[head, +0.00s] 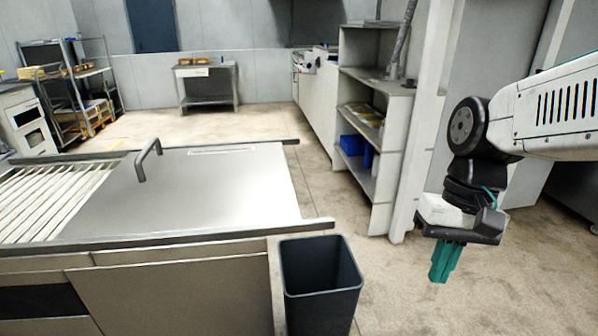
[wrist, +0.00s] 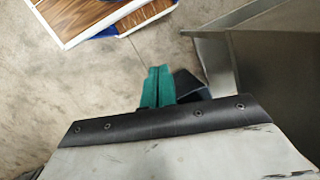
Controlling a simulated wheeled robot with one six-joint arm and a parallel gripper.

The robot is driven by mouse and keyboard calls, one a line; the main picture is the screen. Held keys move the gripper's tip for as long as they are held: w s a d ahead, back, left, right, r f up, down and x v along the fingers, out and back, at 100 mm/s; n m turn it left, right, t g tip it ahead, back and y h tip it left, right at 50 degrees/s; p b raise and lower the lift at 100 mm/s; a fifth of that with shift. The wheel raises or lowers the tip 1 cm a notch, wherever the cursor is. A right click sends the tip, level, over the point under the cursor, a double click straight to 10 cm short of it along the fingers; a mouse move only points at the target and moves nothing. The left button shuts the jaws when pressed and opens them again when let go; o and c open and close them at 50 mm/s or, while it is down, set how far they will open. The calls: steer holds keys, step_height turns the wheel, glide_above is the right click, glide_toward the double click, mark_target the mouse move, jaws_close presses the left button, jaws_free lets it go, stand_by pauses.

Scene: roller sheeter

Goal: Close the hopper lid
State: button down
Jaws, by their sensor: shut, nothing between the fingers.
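The sheeter (head: 180,240) stands at the left in the head view. A flat grey metal lid panel (head: 225,185) with an upright bar handle (head: 147,160) near its left edge covers the right part of its top. Left of the panel, a slatted or roller section (head: 55,200) lies uncovered. My gripper (head: 443,263) hangs at the right, pointing down over the floor, well apart from the panel and handle. Its teal fingers are together and empty; they also show in the wrist view (wrist: 157,86). The handle is not visible in the wrist view.
A dark grey bin (head: 320,290) stands at the machine's near right corner, between it and my gripper. An open shelf unit (head: 372,130) stands behind. Bare floor (head: 500,290) lies below my gripper. Wood-patterned items (wrist: 95,20) and grey metal sheets (wrist: 270,60) show in the wrist view.

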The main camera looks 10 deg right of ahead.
steer(key=w+a+r+m+t+y, duration=0.1)
steer(key=w+r+m+y, duration=0.1)
steer(key=w+m+y, duration=0.8)
steer(key=w+a+r+m+t+y, duration=0.1)
steer(key=w+a+r+m+y, duration=0.3)
steer(key=w, duration=1)
steer(key=a+f+m+y, duration=0.1)
steer(key=a+y, duration=0.1)
steer(key=a, duration=0.9)
steer(key=shift+s+a+f, duration=0.2)
steer(key=shift+s+a, duration=0.05)
steer(key=shift+a, duration=0.15)
